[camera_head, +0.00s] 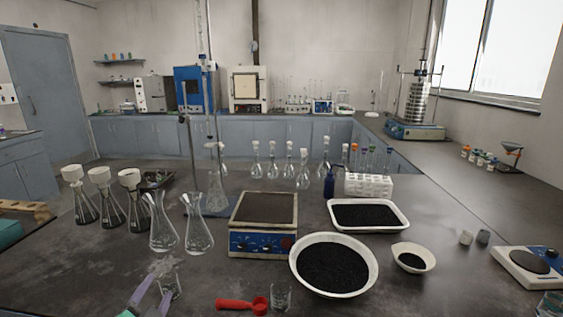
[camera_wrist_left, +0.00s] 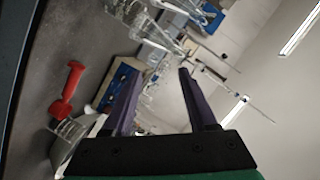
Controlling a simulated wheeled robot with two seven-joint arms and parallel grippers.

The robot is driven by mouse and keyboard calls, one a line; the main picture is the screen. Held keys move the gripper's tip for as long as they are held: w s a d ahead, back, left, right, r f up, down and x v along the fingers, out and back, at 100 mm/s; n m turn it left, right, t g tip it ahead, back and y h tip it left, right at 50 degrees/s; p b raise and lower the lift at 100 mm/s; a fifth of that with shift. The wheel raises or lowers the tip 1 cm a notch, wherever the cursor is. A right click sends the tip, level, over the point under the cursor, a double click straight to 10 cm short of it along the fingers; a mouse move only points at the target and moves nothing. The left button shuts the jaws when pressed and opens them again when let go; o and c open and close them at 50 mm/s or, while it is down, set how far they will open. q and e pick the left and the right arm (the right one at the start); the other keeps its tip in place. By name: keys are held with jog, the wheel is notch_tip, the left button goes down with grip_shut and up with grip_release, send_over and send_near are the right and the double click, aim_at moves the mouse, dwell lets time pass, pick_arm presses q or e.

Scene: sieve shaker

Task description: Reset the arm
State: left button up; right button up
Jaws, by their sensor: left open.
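My left gripper (camera_head: 154,285) is at the lower left of the head view, low over the dark bench (camera_head: 60,270). Its two purple fingers are apart. In the left wrist view the open fingers (camera_wrist_left: 157,95) show with nothing between them that I can see held. My right gripper is not in view.
Conical flasks (camera_head: 197,235) stand behind the gripper. The bench's left front is clear.

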pick_arm(q)
jog(key=s+d+f+n+g+h, duration=0.35)
jog(key=s+f+n+g, duration=0.35)
jog(key=s+f+g, duration=0.85)
jog(key=s+f+t, duration=0.1)
jog(key=s+f, duration=0.2)
jog(key=f, duration=1.1)
jog(key=s+f+t, duration=0.2)
jog(key=s+f, duration=0.1)
jog(key=f, duration=1)
jog(key=s+a+f+g, duration=0.1)
jog(key=s+a+f, duration=0.1)
jog(key=s+f, duration=1.1)
jog(key=shift+s+a+m+y, duration=0.25)
jog(key=shift+s+y, duration=0.2)
jog(key=shift+s, duration=0.75)
